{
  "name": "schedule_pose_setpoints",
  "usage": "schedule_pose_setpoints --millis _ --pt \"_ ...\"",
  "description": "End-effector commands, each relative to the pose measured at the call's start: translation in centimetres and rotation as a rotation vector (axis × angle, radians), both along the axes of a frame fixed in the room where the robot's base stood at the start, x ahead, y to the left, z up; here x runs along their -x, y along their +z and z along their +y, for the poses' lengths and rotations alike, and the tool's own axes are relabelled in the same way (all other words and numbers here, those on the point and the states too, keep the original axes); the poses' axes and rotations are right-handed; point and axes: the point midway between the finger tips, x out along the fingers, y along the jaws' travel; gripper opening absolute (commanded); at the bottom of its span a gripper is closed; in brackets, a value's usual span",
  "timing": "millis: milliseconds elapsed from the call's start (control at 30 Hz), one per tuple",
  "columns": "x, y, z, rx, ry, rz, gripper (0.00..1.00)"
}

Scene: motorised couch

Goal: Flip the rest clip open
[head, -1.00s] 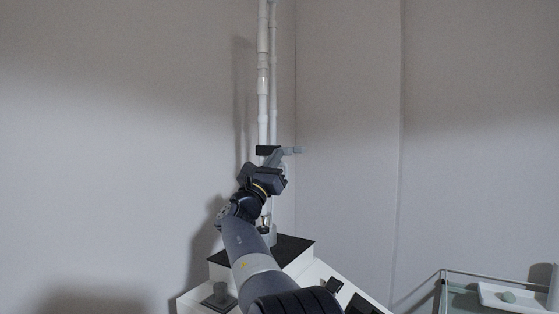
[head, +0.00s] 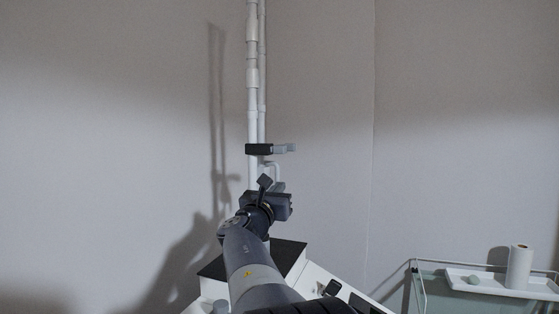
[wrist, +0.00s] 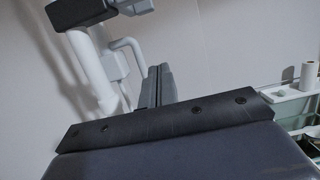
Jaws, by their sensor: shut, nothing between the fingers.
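The rest clip is on the white pole: a black block (head: 259,149) with a light grey lever (head: 285,148) sticking out level to the right. In the wrist view the black block (wrist: 80,12) is at the upper left, and part of the grey lever (wrist: 135,6) shows at the top edge. My gripper (head: 279,187) is below the clip in the head view, apart from it. In the wrist view my gripper's two dark fingers (wrist: 158,78) are together and empty, below and to the right of the clip.
A cart (head: 440,282) at the lower right carries a white tray (head: 522,291) and a paper roll (head: 519,267). Space right of the clip looks clear.

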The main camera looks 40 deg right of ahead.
Motion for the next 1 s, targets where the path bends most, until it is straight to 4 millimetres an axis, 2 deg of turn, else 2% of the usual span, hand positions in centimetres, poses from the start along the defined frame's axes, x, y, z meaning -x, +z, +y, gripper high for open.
schedule_pose_setpoints --millis 367,467,900,1000 --pt "-0.3 0.2 -0.6 0.000 -0.001 0.001 0.00" --pt "-0.9 0.6 -1.6 -0.001 -0.001 0.001 0.00" --pt "-4.7 2.8 -9.0 0.001 -0.001 0.002 0.00" --pt "-4.6 4.7 -8.6 0.001 0.001 -0.002 0.00"
